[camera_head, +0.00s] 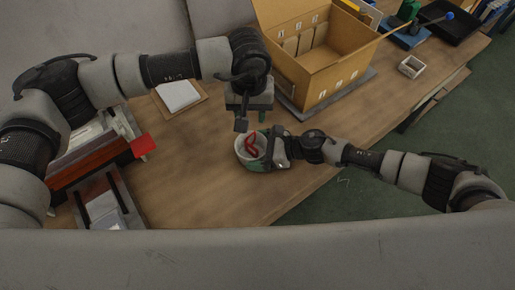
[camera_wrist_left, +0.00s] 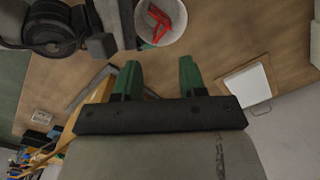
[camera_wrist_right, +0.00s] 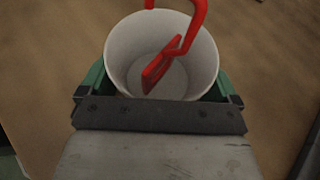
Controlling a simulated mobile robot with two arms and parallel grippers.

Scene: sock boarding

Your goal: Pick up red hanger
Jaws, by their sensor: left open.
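The red hanger (camera_head: 252,144) stands in a white cup (camera_head: 241,158) on the wooden table. In the left wrist view the hanger (camera_wrist_left: 158,22) shows inside the cup beyond the fingertips. My left gripper (camera_head: 250,119) is open and empty above and behind the cup; its green fingers (camera_wrist_left: 160,72) are apart with nothing between them. My right gripper (camera_head: 270,152) is at the cup's right side. In the right wrist view its green fingers lie on both sides of the cup (camera_wrist_right: 123,55), shut on it. There the hanger (camera_wrist_right: 172,62) leans inside and rises past the rim.
An open cardboard box (camera_head: 330,82) stands behind to the right, with a small white tray (camera_head: 411,67) farther right. A white pad (camera_head: 178,95) lies behind left. A red-brown rack (camera_head: 88,160) stands at left. The table (camera_head: 190,185) is clear left of the cup.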

